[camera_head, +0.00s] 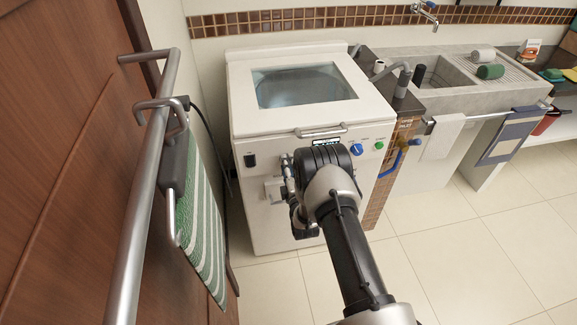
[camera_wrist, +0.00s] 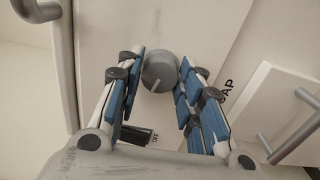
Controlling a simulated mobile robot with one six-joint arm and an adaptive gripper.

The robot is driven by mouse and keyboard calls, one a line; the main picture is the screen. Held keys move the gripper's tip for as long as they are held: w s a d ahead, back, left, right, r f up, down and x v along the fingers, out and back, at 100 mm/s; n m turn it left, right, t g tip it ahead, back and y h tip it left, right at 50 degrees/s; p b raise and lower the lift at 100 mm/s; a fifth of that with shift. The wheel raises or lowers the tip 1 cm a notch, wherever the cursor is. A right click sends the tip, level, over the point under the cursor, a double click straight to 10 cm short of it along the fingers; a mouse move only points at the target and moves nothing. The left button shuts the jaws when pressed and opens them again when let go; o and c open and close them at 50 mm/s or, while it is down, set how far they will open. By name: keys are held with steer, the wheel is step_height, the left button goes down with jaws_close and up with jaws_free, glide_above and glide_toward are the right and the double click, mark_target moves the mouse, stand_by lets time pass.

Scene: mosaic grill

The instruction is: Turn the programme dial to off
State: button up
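A round grey dial (camera_wrist: 160,72) with a short pale pointer mark is on the white front in the wrist view. The mark points downward and slightly left in that picture. My gripper (camera_wrist: 162,68) is open, with one blue-padded finger on each side of the dial. The tips are close to its sides; I cannot tell whether they touch. A small "OFF" label (camera_wrist: 155,138) shows below, beside a black part. In the head view my gripper (camera_head: 284,186) is at the front of the white washing machine (camera_head: 245,205), and my arm hides the grey dial.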

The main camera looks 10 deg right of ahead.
steer(key=o, duration=0.5)
steer(key=s, duration=1.2)
